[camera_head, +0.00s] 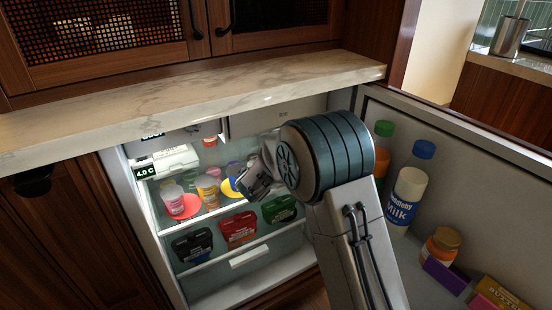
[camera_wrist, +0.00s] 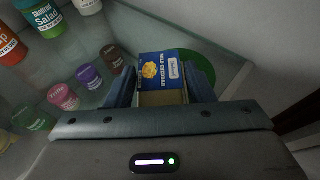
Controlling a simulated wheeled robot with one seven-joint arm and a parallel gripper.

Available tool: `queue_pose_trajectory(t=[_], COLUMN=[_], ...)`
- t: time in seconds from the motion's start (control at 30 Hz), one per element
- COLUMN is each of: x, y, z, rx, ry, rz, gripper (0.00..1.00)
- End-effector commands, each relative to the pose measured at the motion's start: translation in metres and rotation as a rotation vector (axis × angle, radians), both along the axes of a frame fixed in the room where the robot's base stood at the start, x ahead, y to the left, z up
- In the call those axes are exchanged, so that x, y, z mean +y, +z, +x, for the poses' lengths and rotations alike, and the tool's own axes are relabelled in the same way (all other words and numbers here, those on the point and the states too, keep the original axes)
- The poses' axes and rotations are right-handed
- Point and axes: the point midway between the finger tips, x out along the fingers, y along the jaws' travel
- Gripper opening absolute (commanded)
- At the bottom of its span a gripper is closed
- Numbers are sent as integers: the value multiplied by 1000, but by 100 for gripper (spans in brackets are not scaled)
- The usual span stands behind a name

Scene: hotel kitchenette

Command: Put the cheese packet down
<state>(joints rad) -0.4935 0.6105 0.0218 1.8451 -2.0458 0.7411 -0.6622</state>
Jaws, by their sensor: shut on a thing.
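The cheese packet (camera_wrist: 172,67), a blue box marked mild cheddar with a yellow picture, is between the fingers of my gripper (camera_wrist: 160,82) in the wrist view. My gripper is shut on it. A green disc (camera_wrist: 203,68) shows behind and to the right of the packet, partly hidden by it and a finger. I cannot tell whether the packet touches the disc or the shelf. In the head view my gripper (camera_head: 255,184) is inside the open fridge, at the right part of the upper shelf, and the packet cannot be made out.
A red disc (camera_head: 190,208) with cups and a yellow disc (camera_head: 229,187) lie on the shelf left of my gripper. Several small jars (camera_wrist: 88,77) stand left of the packet. Packs (camera_head: 238,229) sit on the shelf below. The open door (camera_head: 455,140) with bottles is to the right.

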Motion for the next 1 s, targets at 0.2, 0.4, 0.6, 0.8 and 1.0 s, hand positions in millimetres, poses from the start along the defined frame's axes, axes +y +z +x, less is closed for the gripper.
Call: queue_pose_trajectory(t=[0.2, 0.4, 0.6, 0.8, 1.0], x=[-9, -12, -18, -18, -18], y=[0, 0, 0, -15, -14], z=[42, 54, 83, 83, 83], rx=[-3, -2, -3, -2, -2], ry=[-4, -4, -5, -3, -3], rz=[0, 0, 2, -1, -2], gripper=[9, 9, 9, 9, 9])
